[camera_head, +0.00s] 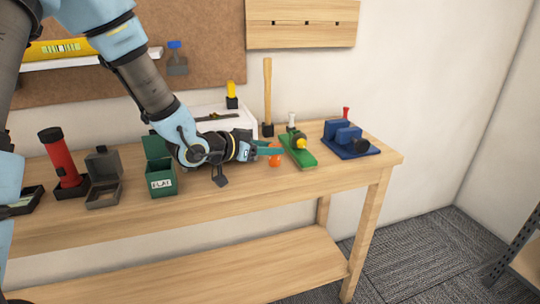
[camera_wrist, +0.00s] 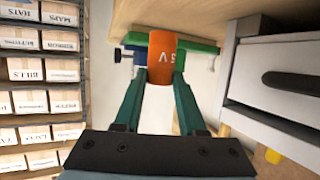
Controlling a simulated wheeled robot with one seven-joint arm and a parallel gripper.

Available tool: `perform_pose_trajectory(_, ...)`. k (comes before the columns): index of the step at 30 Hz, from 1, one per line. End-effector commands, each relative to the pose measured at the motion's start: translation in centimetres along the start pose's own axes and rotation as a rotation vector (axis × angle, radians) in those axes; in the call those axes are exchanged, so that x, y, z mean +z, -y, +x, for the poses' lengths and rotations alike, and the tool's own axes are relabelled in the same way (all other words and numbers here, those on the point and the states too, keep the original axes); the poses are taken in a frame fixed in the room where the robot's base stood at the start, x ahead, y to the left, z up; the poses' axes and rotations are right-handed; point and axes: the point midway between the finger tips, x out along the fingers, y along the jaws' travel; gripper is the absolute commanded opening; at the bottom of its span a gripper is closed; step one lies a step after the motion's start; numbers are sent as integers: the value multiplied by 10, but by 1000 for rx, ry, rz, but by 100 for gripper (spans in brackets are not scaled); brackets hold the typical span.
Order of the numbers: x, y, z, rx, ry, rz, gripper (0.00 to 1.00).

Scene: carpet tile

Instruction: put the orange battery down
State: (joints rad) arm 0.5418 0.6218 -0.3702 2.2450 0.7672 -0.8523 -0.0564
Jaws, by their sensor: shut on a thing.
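The orange battery (camera_wrist: 164,60) is held between the two green fingers of my gripper (camera_wrist: 163,82) in the wrist view. Dark marks show on its side. In the head view the battery (camera_head: 275,156) is at the tip of my gripper (camera_head: 268,151), close to the left edge of a green tray (camera_head: 300,157) on the workbench. My gripper points to the right and lies low over the bench top. I cannot tell whether the battery touches the bench.
A yellow-and-black item (camera_head: 299,141) lies on the green tray. A blue vise (camera_head: 348,138) stands to the right. A mallet (camera_head: 267,95) stands upright behind. A green box (camera_head: 160,168), an open grey box (camera_head: 104,180) and a red flashlight (camera_head: 61,160) stand left. Bare bench (camera_head: 235,190) shows in front.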

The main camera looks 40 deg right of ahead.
Motion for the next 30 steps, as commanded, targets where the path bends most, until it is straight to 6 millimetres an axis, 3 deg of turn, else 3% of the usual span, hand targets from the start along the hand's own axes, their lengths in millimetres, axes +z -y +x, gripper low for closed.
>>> perform_pose_trajectory(4, 17, 0, 6, -1, 0, -3, 0)
perform_pose_trajectory(17, 24, 0, 9, -1, -1, 0, 0)
perform_pose_trajectory(18, 23, 0, 8, -1, 0, 0, 44)
perform_pose_trajectory(25, 22, 0, 8, -1, 0, -1, 70)
perform_pose_trajectory(30, 22, 0, 8, -1, 0, -1, 70)
